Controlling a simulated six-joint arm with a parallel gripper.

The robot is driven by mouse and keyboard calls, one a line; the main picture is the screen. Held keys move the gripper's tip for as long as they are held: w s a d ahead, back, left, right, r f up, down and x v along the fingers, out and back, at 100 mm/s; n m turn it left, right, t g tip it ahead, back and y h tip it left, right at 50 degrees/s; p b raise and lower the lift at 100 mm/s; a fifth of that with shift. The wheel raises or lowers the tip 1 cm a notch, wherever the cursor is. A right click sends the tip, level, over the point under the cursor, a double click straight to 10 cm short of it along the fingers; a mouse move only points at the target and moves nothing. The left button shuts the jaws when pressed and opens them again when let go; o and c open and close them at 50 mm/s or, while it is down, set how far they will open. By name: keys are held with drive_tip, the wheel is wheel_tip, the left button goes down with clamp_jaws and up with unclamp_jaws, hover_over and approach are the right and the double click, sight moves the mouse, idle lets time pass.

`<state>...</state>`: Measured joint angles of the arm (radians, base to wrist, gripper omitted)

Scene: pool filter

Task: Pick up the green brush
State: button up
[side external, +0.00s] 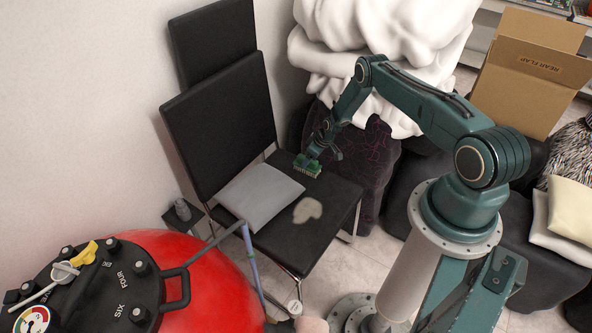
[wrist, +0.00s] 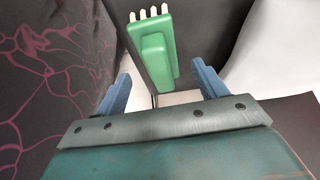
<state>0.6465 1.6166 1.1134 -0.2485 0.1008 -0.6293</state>
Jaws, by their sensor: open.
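The green brush (side external: 307,166) sits on the black chair seat (side external: 335,197), near the seat's back edge and beside a grey cushion. In the wrist view the brush (wrist: 156,58) shows its green body and a row of pale bristles at the top. My gripper (side external: 318,153) is right above the brush in the side view. In the wrist view the two blue fingers of my gripper (wrist: 160,88) are apart, with the brush ahead of and between them. I cannot tell whether the fingers touch it.
The grey cushion (side external: 261,193) lies left of the brush against the backrest (side external: 222,125). A pale patch (side external: 307,210) marks the seat. A dark patterned cloth thing (side external: 365,165) stands close on the right, under white fabric (side external: 375,40). A red pool filter (side external: 215,290) is at front left.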

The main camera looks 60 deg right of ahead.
drive_tip(key=shift+x, duration=1.95)
drive_tip(key=c, duration=1.1)
drive_tip(key=shift+r, duration=0.25)
wheel_tip(320, 180, up, 20)
drive_tip(key=shift+f, duration=0.2)
